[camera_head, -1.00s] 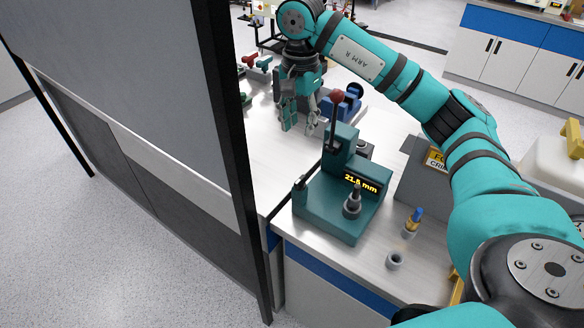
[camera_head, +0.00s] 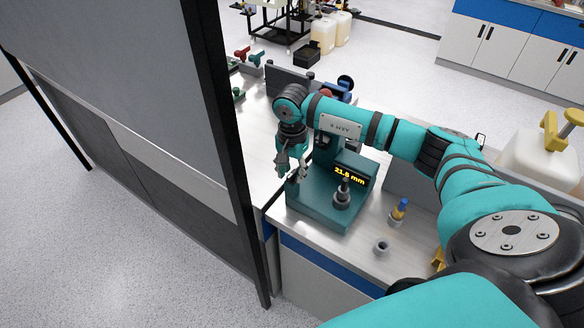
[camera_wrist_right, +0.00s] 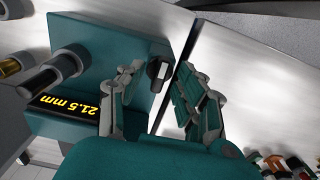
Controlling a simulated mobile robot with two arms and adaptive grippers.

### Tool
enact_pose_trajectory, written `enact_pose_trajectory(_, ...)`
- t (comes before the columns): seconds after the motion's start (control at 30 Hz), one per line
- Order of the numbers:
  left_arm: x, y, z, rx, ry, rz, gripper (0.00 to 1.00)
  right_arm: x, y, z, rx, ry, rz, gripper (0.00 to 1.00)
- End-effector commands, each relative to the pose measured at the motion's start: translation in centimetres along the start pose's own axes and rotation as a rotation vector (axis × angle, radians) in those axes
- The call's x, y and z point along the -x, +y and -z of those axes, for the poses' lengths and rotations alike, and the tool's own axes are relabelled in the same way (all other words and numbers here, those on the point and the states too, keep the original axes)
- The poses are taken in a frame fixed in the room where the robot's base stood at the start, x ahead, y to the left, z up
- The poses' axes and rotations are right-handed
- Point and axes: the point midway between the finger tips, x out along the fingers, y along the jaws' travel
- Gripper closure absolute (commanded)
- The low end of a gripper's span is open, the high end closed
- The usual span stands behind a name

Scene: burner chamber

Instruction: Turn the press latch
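The teal press (camera_head: 325,208) stands near the front edge of the bench, its display reading about 21.5 mm in yellow. In the right wrist view the press (camera_wrist_right: 100,45) fills the left part. A dark knob with a pale face, which looks like the press latch (camera_wrist_right: 158,75), sits on its side. My right gripper (camera_head: 292,175) is beside the press's left side in the head view. In the wrist view the right gripper (camera_wrist_right: 160,84) is open, with one finger on each side of the knob; contact cannot be told. My left gripper is not in view.
A blue-and-yellow tool (camera_head: 400,210) stands in a holder right of the press, near a small grey ring (camera_head: 381,247). A tall dark-framed panel (camera_head: 222,130) stands close on the left. Red and green items (camera_head: 243,56) lie farther back on the bench.

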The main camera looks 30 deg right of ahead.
Motion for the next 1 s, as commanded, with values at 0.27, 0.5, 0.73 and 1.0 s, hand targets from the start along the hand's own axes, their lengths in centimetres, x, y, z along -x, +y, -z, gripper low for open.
enact_pose_trajectory(0.27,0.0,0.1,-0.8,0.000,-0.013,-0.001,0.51,-0.1,0.0,0.0,0.000,0.000,0.000,0.68)
enact_pose_trajectory(0.5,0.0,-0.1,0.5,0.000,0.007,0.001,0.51,-0.1,0.0,0.0,0.000,0.000,0.000,1.00)
enact_pose_trajectory(0.73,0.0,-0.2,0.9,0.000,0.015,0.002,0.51,-0.1,0.0,0.0,-0.001,0.000,0.001,1.00)
enact_pose_trajectory(1.0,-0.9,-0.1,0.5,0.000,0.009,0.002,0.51,-0.2,-0.1,0.0,-0.059,0.001,0.002,1.00)
